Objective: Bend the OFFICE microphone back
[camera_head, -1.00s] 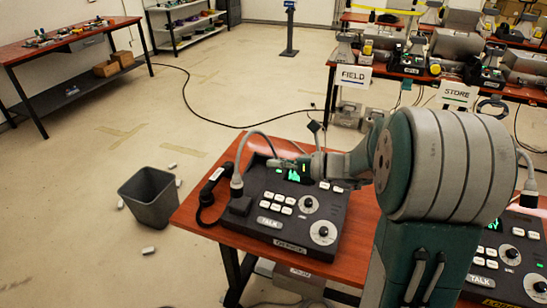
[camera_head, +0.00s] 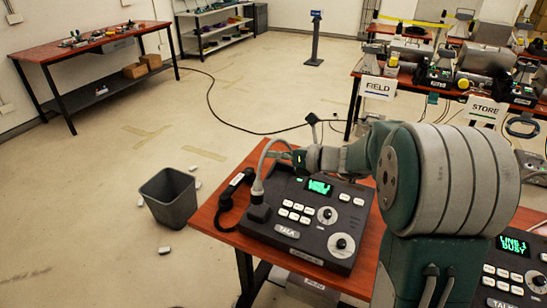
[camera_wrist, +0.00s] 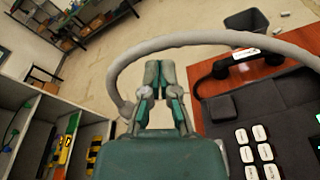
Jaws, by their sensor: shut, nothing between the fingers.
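The dark paging phone (camera_head: 330,222) stands on the near red table, with white keys, two dials and a lit green display; its front label is too blurred to read. Its grey gooseneck microphone (camera_head: 259,172) rises at the phone's left side and curves over to the right towards my gripper (camera_head: 277,156). In the wrist view, the gooseneck (camera_wrist: 205,40) arches beyond and around the fingertips of my gripper (camera_wrist: 159,68), then drops on their left. The fingers are together and empty, inside the arch. Whether they touch the microphone is unclear, and its tip is partly hidden.
A black handset (camera_head: 234,195) lies left of the phone. Another phone (camera_head: 515,262) sits at right, partly behind my arm. A grey bin (camera_head: 168,198) stands on the floor at left. FIELD (camera_head: 378,87) and STORE (camera_head: 482,110) signs mark stations behind.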

